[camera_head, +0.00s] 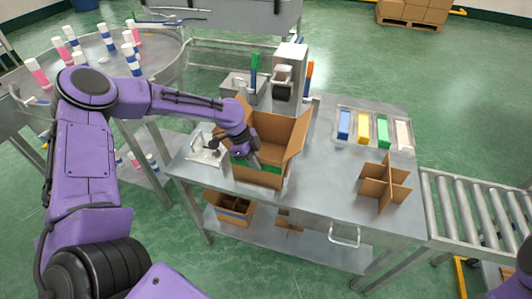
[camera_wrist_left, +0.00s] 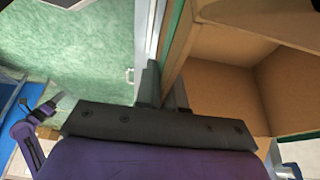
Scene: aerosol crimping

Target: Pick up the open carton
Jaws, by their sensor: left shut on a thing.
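The open carton (camera_head: 278,128) is a brown cardboard box with its flaps up, on the metal worktable (camera_head: 325,190) in the head view. In the left wrist view, the fingers (camera_wrist_left: 165,92) close around the carton's edge, and the bare brown inside of the carton (camera_wrist_left: 222,85) shows to the right.
A crimping machine (camera_head: 289,75) stands behind the carton. A cardboard divider (camera_head: 384,184) and a tray with colored blocks (camera_head: 397,148) are at the right of the table. A roller conveyor (camera_head: 470,205) adjoins on the right. A round table (camera_head: 165,50) with cans is at left.

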